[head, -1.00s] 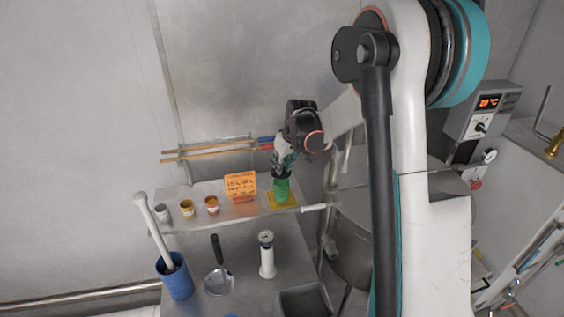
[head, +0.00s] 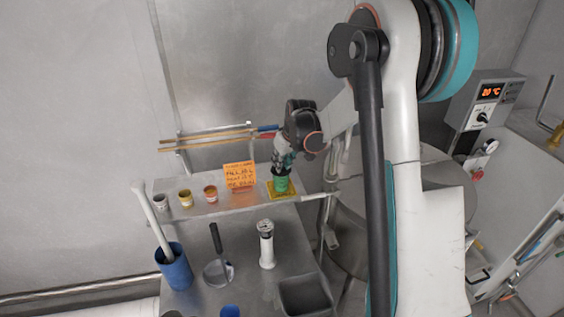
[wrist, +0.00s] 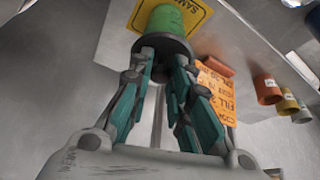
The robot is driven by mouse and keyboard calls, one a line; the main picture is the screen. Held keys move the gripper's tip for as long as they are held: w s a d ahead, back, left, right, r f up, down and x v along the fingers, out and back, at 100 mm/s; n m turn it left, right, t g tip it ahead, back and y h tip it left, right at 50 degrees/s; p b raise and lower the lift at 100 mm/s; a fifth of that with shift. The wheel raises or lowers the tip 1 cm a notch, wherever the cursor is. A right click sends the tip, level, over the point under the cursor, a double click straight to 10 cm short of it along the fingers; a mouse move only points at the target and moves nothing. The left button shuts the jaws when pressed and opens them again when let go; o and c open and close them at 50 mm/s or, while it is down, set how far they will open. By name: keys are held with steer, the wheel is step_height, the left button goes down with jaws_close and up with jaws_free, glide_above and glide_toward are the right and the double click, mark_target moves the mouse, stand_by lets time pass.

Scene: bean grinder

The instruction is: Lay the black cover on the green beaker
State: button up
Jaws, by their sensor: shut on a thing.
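The green beaker (head: 281,186) stands upright on a yellow sign-like mat (head: 272,194) at the right end of the shelf. It also shows at the top of the wrist view (wrist: 166,18). My gripper (head: 282,168) is directly above the beaker, pointing down. In the wrist view its teal-padded fingers (wrist: 160,62) are shut on the black cover (wrist: 180,46), a dark round disc at the beaker's mouth. The disc hides the mouth, and I cannot tell whether it rests on the rim. In the head view the cover is mostly hidden.
An orange note (head: 239,176) stands just left of the beaker. Several small cups (head: 185,198) line the shelf's left part. Below are a blue container (head: 174,268) with a long pestle-like rod, a white cylinder (head: 266,247) and a dark bin (head: 304,297). Coloured rods (head: 210,138) lie behind.

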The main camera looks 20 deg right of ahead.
steer(key=shift+f, duration=0.3)
steer(key=o, duration=1)
steer(key=shift+c, duration=0.2)
steer(key=shift+r, duration=0.1)
steer(key=v, duration=1.2)
